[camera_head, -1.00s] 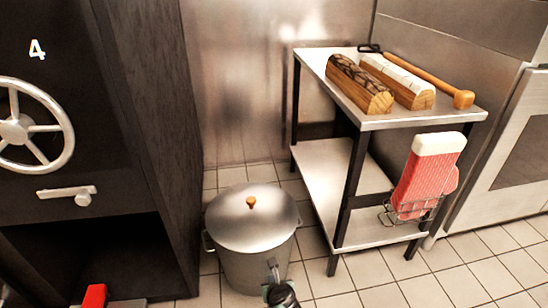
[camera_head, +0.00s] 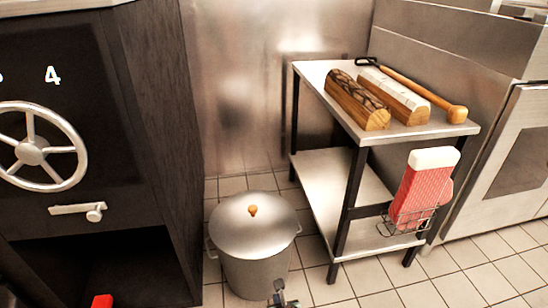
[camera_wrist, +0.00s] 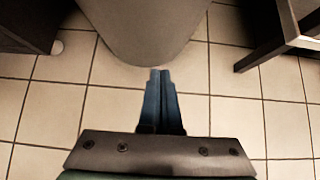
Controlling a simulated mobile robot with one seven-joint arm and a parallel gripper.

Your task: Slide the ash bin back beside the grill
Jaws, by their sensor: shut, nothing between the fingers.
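The ash bin (camera_head: 254,240) is a grey metal bucket with side handles and a domed lid with a small wooden knob. It stands upright on the tiled floor, between the black grill (camera_head: 75,130) on the left and a metal side table on the right. My gripper (camera_head: 277,290) shows at the bottom edge of the head view, low in front of the bin. In the wrist view my gripper (camera_wrist: 160,74) is shut and empty, its tips at the bin's lower edge (camera_wrist: 145,45). I cannot tell whether they touch it.
The side table (camera_head: 330,195) bears two logs (camera_head: 375,98) and a long wooden-handled tool (camera_head: 425,90). A wire basket (camera_head: 400,222) on its side holds a red and white mitt (camera_head: 425,185). A steel wall stands behind. Tiled floor (camera_head: 385,285) is open in front.

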